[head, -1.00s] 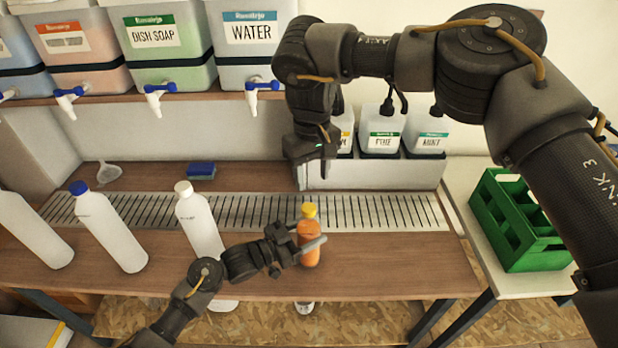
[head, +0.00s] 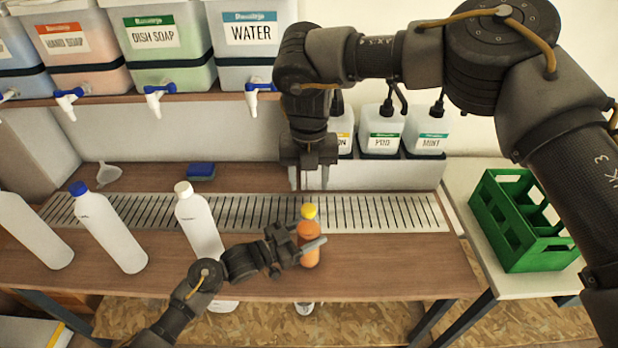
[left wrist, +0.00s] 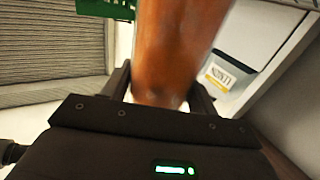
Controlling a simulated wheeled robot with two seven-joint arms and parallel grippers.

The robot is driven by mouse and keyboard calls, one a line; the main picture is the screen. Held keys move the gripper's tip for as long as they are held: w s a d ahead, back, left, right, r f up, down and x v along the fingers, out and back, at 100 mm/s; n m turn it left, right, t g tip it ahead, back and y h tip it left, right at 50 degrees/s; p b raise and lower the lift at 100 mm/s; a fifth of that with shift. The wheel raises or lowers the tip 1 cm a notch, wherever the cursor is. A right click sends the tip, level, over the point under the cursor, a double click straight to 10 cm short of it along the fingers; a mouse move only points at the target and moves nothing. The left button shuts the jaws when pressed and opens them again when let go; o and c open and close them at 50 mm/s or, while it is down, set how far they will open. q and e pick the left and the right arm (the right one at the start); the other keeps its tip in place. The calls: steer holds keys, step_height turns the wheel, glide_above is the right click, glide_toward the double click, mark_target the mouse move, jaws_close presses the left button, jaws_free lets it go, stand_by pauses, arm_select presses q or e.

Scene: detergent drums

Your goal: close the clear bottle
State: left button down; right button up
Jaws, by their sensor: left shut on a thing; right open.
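The clear bottle (head: 309,257), filled with orange liquid, stands upright near the front of the wooden counter. A yellow cap (head: 309,211) shows at its top; I cannot tell how firmly it sits. My left gripper (head: 312,246) is shut around the bottle's body from the left. In the left wrist view the orange bottle (left wrist: 175,50) fills the space between the fingers. My right gripper (head: 310,180) hangs with its fingers pointing down, open and empty, above the drain grate, behind and above the cap and apart from it.
White bottles (head: 110,232) stand to the left. A green crate (head: 520,225) stands on the side table at right. Drums with taps (head: 165,50) line the shelf at the back. A funnel (head: 104,174) and a blue sponge (head: 201,171) lie behind the grate (head: 380,212). The counter right of the bottle is clear.

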mark_target(308, 208)
steer(key=n, duration=0.4)
steer(key=shift+f, duration=0.1)
steer(key=shift+f, duration=3.95)
